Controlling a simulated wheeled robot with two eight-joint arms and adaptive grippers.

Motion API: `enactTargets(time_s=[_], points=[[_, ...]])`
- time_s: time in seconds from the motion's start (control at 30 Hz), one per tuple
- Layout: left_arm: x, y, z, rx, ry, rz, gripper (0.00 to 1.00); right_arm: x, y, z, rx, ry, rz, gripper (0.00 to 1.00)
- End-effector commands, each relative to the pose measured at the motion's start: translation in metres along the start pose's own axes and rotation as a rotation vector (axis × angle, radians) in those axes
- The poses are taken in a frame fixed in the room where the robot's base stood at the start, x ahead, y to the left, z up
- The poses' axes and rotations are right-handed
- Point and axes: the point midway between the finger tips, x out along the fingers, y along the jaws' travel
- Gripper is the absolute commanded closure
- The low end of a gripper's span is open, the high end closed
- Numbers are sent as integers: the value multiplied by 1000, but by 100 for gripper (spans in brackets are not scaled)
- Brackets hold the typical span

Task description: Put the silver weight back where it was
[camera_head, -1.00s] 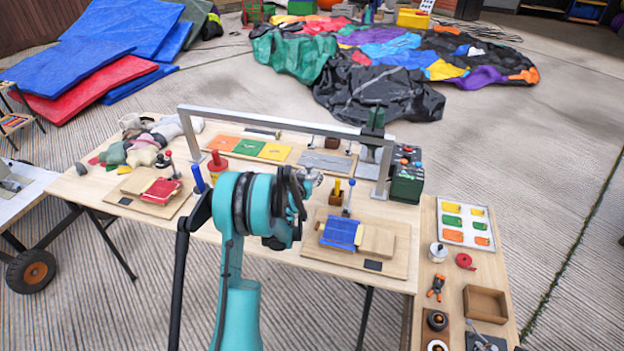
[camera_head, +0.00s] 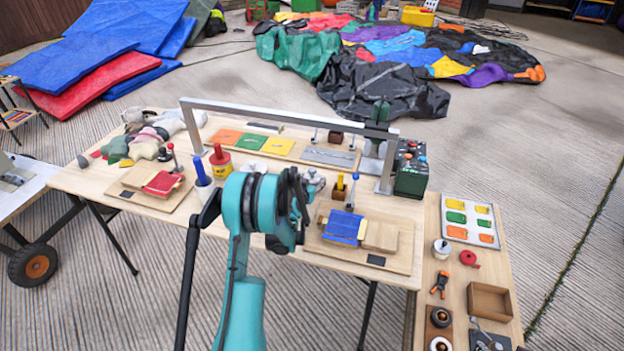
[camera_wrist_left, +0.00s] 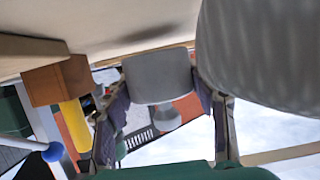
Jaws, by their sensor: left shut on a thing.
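My left gripper (camera_wrist_left: 164,115) is shut on the silver weight (camera_wrist_left: 158,78), a grey cylinder with a smaller knob, seen between its two fingers in the left wrist view. In the head view my teal left arm reaches over the front middle of the main table, and its wrist hides most of the gripper (camera_head: 308,190). A small silvery part shows past the wrist there, but I cannot tell whether it is the weight. The gripper is left of the blue cloth (camera_head: 343,227) on its wooden board. My right gripper is not in view.
A brown block (camera_wrist_left: 45,85) with a yellow handle (camera_wrist_left: 76,125) and a blue-knobbed lever (camera_wrist_left: 52,152) are close to the gripper. A large grey rounded thing (camera_wrist_left: 262,50) fills the wrist view's upper right. A metal frame (camera_head: 285,118) spans the table (camera_head: 80,180).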

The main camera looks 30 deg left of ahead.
Motion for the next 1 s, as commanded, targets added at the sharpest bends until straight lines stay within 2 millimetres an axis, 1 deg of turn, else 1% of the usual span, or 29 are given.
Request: enactTargets(time_s=[0.17,0.2,0.27,0.3,0.57,0.67,0.73,0.77,0.87,1.0], points=[[1,0,1,-1,3,-1,100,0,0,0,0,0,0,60],[1,0,3,0,0,0,41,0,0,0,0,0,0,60],[1,0,3,0,0,0,25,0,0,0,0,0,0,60],[1,0,3,0,0,0,23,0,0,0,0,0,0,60],[1,0,2,0,0,0,23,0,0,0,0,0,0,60],[-1,0,-2,0,0,0,23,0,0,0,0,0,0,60],[-3,0,-9,0,0,0,23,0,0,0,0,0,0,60],[-7,0,-11,0,0,0,23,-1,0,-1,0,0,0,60],[-29,0,-12,1,0,-1,23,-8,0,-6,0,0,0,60],[-63,-1,-12,-1,0,-2,23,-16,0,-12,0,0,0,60]])
